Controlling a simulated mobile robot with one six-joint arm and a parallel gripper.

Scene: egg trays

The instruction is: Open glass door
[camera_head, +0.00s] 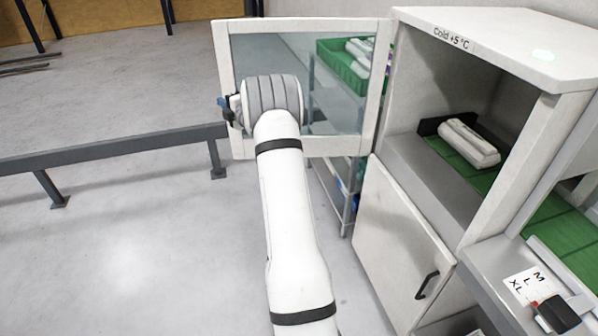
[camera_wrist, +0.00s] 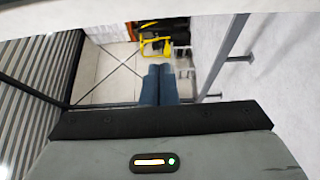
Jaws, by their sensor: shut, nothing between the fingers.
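The glass door (camera_head: 374,90), a clear pane in a white frame, stands swung wide open to the left of the white cabinet (camera_head: 490,25) marked "Cold +5 °C". My gripper (camera_head: 222,101) is at the door's free left edge, partly hidden by my own wrist. In the wrist view its two blue fingers (camera_wrist: 160,85) are together with nothing between them. A white band, likely the door frame, crosses the top of that view. I cannot tell whether the gripper touches the door.
Inside the cabinet a pale egg carton (camera_head: 468,142) sits on a green surface. A shelf rack with a green crate (camera_head: 340,66) stands behind the glass. A grey rail (camera_head: 110,145) runs at left over open floor. A closed lower door (camera_head: 395,235) has a black handle.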

